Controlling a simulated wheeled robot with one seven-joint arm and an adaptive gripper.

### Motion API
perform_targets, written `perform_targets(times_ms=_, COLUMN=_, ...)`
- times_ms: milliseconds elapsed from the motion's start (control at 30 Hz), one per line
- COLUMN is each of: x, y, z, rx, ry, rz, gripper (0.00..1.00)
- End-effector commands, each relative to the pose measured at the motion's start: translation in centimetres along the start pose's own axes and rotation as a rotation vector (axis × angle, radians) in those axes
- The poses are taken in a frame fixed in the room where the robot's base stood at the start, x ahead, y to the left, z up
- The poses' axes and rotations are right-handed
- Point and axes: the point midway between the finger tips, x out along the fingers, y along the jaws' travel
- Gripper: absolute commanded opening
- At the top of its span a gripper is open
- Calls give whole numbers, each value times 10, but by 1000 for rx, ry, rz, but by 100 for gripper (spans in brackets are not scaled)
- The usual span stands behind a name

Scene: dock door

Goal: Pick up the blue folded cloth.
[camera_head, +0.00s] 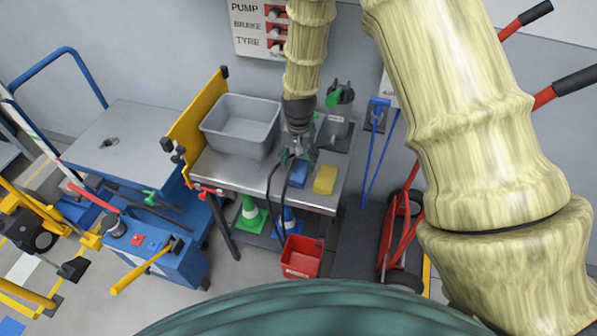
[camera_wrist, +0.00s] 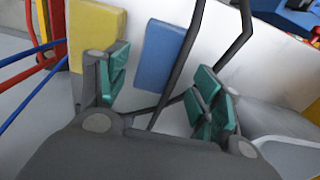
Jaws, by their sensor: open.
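The blue folded cloth (camera_head: 298,173) lies flat on the metal table, left of a yellow block. In the wrist view the blue cloth (camera_wrist: 161,56) lies ahead of my gripper, between the lines of its two fingers, with a dark cable or bar crossing in front of its right edge. My gripper (camera_wrist: 165,88) is open and empty, with green pads on both fingers. In the head view my gripper (camera_head: 300,154) hangs above the table just behind the cloth and partly covers that area. I cannot tell the exact height between them.
The yellow block (camera_head: 325,180) lies close to the cloth, also in the wrist view (camera_wrist: 97,35). A grey bin (camera_head: 240,125) stands on the metal table (camera_head: 225,171) to the left. A dark device (camera_head: 338,122) stands behind.

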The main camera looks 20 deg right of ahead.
Motion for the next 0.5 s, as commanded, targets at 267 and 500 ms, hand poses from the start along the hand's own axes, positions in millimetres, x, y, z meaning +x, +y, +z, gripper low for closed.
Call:
perform_targets(times_ms=267, x=18, y=0, z=-1, rx=2, ry=-3, rz=2, gripper=66)
perform_targets(times_ms=500, x=40, y=0, z=-2, rx=3, ry=-3, rz=1, gripper=66)
